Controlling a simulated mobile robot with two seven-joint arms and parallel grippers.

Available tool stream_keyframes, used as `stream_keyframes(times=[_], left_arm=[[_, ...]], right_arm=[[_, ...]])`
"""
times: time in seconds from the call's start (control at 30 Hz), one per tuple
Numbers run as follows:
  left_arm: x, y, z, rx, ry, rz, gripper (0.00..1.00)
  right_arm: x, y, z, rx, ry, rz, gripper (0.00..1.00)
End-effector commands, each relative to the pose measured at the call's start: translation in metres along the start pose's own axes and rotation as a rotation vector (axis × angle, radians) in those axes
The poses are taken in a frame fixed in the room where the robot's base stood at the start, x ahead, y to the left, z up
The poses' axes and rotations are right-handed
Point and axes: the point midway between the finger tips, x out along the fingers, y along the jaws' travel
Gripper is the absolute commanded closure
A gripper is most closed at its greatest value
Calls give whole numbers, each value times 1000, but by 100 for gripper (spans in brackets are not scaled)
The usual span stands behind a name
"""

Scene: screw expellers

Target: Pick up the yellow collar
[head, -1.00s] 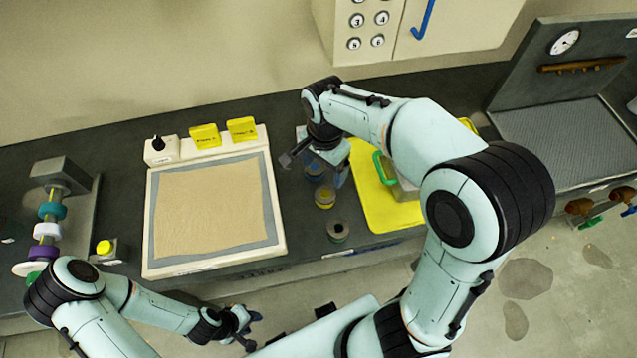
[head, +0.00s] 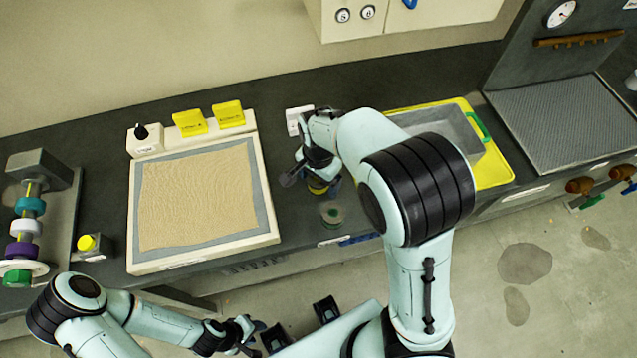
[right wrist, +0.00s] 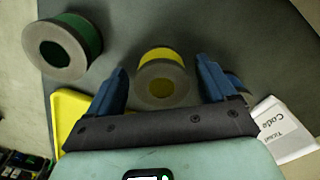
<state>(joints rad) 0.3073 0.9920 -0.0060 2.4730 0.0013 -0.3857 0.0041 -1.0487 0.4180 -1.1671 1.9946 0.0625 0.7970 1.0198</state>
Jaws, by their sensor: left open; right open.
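The yellow collar (right wrist: 163,60) is a short ring with a grey end face, standing on the dark bench. In the right wrist view it lies between the two blue fingers of my open right gripper, and I cannot tell whether they touch it. In the head view the yellow collar (head: 317,187) shows only in part beneath my right gripper (head: 311,178). My left gripper (head: 251,334) is open and empty, low in the head view, in front of the bench and away from the collar.
A green collar (head: 331,213) stands close in front; it also shows in the right wrist view (right wrist: 88,36). Another ring is mostly hidden behind the right-hand finger. A white ticket card (right wrist: 287,130) lies nearby. A yellow tray (head: 497,172) is right, a sand panel (head: 205,200) left.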

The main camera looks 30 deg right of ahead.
Motion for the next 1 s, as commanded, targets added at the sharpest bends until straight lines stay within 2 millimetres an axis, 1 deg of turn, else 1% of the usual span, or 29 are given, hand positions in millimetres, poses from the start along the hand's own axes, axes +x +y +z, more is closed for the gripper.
stream_keyframes(times=[0.13, 0.17, 0.2, 0.27, 0.3, 0.37, 0.63, 0.77, 0.87, 0.97, 1.0], left_arm=[[-1, 1, 0, 0, 1, 0, 57], [-1, 1, 0, 0, 1, 0, 57], [-1, 1, 0, 0, 1, 0, 57], [-1, 1, -1, 1, 1, 0, 57], [-1, 1, 0, 1, 1, 0, 57], [-1, 1, 0, 1, 1, 0, 57], [-2, 1, -1, 1, 1, 0, 57], [-5, 2, -2, 1, 3, 1, 57], [-10, 5, -4, 2, 6, 2, 57], [-19, 9, -7, 4, 12, 4, 57], [-24, 12, -9, 5, 15, 5, 57]], right_arm=[[-2, -1, 0, 0, 0, -2, 16], [-2, -1, 0, 0, 0, -2, 19], [-2, -1, 0, 0, 0, -2, 32], [-2, -1, 0, 0, 0, -2, 52], [-2, -1, 0, 0, 0, -2, 65], [-2, -1, 0, 0, 0, -2, 83], [-3, -1, 0, 0, 1, -3, 83], [-10, -2, 0, 0, 1, -5, 83], [-21, -2, 0, 0, 0, -7, 83], [-39, -3, 0, -2, 1, -10, 83], [-49, -3, 0, -2, 0, -10, 83]])
